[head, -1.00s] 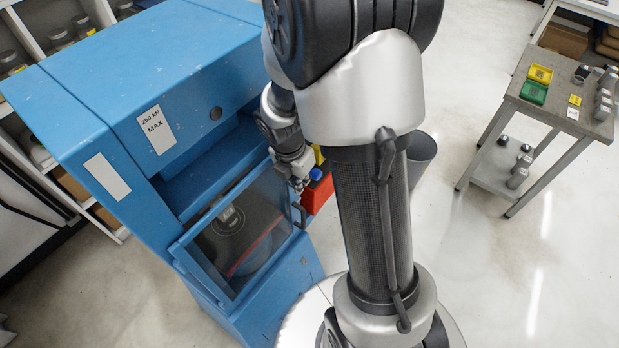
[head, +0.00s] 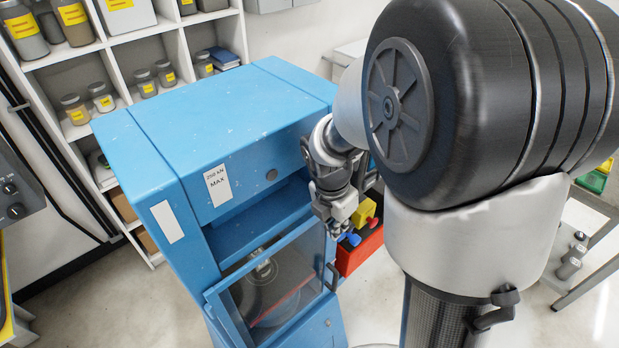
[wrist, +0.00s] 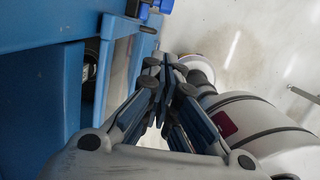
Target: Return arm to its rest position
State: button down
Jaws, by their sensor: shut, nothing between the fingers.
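My arm rises at the right of the head view and folds over toward the blue press (head: 215,130). My gripper (head: 340,232) hangs in front of the press's right side, close to a red box (head: 362,248) with yellow, red and blue parts on it. In the wrist view my gripper (wrist: 172,65) has its fingertips together with nothing between them. The press's glass door (head: 270,300) is below and left of the gripper. In the head view I cannot tell whether the gripper touches the red box.
White shelves (head: 165,45) with jars and containers stand behind the press. A grey control box (head: 18,190) is at the left edge. A bench with a green tray (head: 592,182) is partly hidden behind my arm at the right. Open floor (head: 590,310) shows at the lower right.

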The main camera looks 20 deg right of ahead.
jog(key=s+a+m+t+y+b, duration=0.1)
jog(key=s+a+m+b, duration=0.4)
jog(key=m, duration=0.6)
jog(key=s+a+r+m+t+b, duration=0.1)
jog(key=s+a+m+b, duration=0.3)
jog(key=s+m+b, duration=0.5)
jog(key=shift+s+a+m+t+y, duration=0.4)
jog(key=shift+s+m+t, duration=0.5)
jog(key=shift+m, duration=0.3)
